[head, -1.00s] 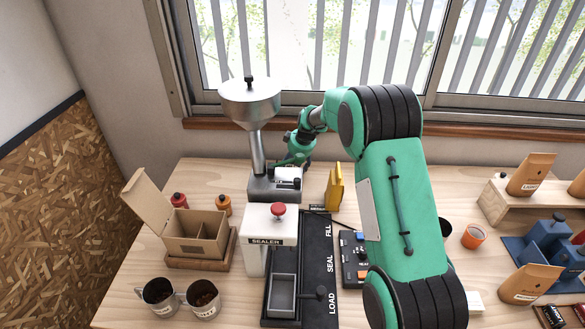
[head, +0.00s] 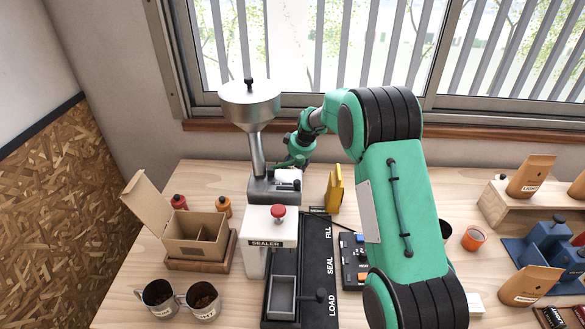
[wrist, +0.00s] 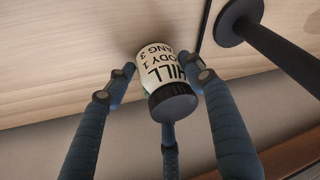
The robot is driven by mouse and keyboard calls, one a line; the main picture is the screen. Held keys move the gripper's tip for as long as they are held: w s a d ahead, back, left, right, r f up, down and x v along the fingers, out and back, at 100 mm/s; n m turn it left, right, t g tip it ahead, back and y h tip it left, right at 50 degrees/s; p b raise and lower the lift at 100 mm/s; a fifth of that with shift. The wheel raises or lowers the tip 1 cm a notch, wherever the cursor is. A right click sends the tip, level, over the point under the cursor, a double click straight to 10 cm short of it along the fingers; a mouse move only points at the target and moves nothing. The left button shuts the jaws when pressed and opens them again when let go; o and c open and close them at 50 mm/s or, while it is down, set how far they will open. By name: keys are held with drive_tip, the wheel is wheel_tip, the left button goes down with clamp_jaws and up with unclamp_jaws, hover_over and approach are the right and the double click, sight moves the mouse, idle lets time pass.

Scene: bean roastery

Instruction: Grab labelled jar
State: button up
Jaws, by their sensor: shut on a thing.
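The labelled jar (wrist: 152,68) is in the wrist view, a small pale jar with a dark lid and black print that reads "HILL", "BODY 1" and a partly cut word with "3". My gripper (wrist: 167,80) is shut on it, with blue fingers on its left and right sides and a third finger below in the picture. The jar looks tilted, and wooden boards lie behind it. I cannot clearly make out the jar there.
The hopper machine (head: 249,98) and the white sealer (head: 269,240) stand close to my gripper. A yellow upright piece (head: 334,190) is just to its right. An open carton (head: 197,235), two metal cups and small bottles stand at left. A dark post (wrist: 268,45) is near the jar.

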drive_tip(key=shift+r, duration=0.35)
drive_tip(key=shift+c, duration=0.7)
drive_tip(key=shift+r+p, duration=1.15)
drive_tip(key=shift+r, duration=3.5)
drive_tip(key=shift+c, duration=0.2)
